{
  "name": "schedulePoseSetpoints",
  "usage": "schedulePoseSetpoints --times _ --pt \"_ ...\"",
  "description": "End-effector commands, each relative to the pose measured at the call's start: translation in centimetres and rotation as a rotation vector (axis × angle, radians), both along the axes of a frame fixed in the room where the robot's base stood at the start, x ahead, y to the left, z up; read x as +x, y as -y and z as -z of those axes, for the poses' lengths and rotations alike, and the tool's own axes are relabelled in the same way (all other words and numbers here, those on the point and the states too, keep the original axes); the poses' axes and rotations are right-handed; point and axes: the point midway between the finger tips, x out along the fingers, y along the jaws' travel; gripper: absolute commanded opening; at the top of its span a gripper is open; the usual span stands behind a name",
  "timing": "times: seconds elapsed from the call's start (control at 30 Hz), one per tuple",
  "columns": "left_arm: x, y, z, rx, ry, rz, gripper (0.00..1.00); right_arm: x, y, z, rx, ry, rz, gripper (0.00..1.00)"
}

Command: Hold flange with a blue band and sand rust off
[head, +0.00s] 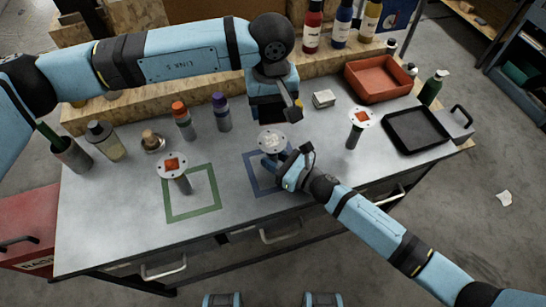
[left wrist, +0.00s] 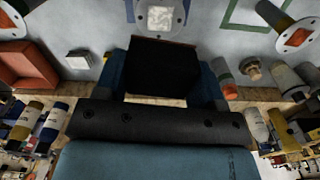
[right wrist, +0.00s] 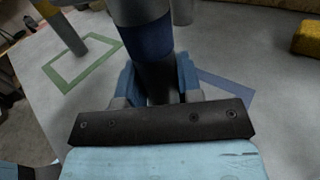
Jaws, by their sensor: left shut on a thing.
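The flange with a blue band (right wrist: 150,38) stands upright on the bench inside the blue square. Its disc (head: 272,140) carries a pale grey square patch with no orange rust showing; the patch also shows in the left wrist view (left wrist: 160,18). My right gripper (head: 290,168) has its fingers on both sides of the flange's pipe, below the band. My left gripper (head: 277,108) is shut on a dark sanding block (left wrist: 162,68), held above and behind the disc, apart from it. Two other flanges, left (head: 172,163) and right (head: 362,117), have orange rust patches.
Several bottles and jars (head: 105,140) stand at the left. A red-brown bin (head: 378,80), a black tray (head: 415,130) and a small white box (head: 324,98) stand at the right. The front of the bench is clear.

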Motion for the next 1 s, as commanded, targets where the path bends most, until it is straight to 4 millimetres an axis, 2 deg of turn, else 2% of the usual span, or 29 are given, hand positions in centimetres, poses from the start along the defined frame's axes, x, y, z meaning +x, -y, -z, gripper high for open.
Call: schedulePoseSetpoints --times 0.17,0.47,0.7,1.0 --pt "0.0 0.0 1.0 0.001 0.002 0.000 0.44 0.0 0.0 0.0 0.000 0.000 0.000 0.03" --pt "0.0 0.0 1.0 0.000 0.001 -0.001 0.44 0.0 0.0 0.0 0.000 0.000 0.000 0.03" --pt "-0.6 -2.0 1.1 0.001 0.001 -0.002 0.44 0.0 0.0 0.0 0.000 0.000 0.000 0.03" --pt "-0.6 -1.9 2.5 0.000 0.000 -0.002 0.44 0.0 0.0 0.0 0.000 0.000 0.000 0.03"
